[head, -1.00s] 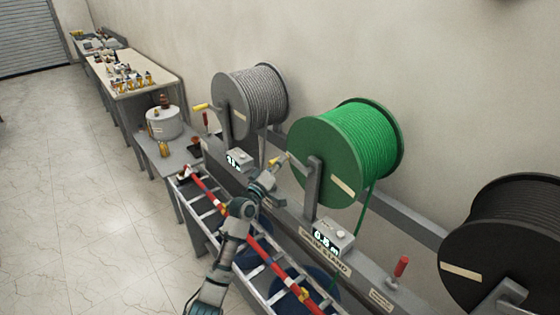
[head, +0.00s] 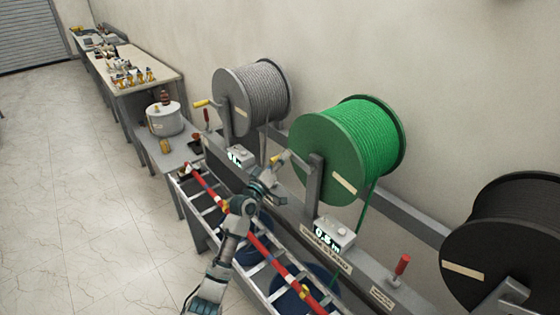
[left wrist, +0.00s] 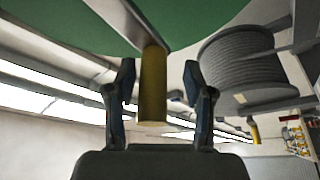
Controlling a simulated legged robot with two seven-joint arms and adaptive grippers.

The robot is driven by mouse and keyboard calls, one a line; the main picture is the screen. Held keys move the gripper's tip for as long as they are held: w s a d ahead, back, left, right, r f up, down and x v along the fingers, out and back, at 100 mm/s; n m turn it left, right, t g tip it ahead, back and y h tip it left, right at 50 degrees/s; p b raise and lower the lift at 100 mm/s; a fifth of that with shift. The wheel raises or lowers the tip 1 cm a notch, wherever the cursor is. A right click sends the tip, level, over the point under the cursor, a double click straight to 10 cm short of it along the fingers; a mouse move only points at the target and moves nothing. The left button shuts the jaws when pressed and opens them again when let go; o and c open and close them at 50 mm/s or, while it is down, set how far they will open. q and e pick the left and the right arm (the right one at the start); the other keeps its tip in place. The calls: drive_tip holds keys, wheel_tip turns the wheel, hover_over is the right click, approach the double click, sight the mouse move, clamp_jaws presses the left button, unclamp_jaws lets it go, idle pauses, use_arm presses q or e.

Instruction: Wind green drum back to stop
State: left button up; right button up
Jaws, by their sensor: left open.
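The green drum (head: 348,150) sits on the reel stand, with green cable hanging from its right side. Its counter box (head: 330,232) reads about 0.6 m. The drum's yellow crank handle (head: 279,158) points out on the left; in the left wrist view the yellow handle (left wrist: 153,85) stands between the fingers, nearer the left one. My left gripper (left wrist: 158,85) is open around the handle, and no finger clearly touches it. In the head view the left gripper (head: 274,178) is at the handle. My right gripper is not in view.
A grey drum (head: 252,98) with its own yellow crank (head: 203,103) stands to the left, a black drum (head: 510,235) to the right. A ladder (head: 262,268) and a red pole (head: 262,236) lie below my arm. A red lever (head: 402,265) rises from the stand.

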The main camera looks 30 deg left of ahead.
use_arm(q)
drive_tip(key=v, duration=1.2)
drive_tip(key=shift+w, duration=0.1)
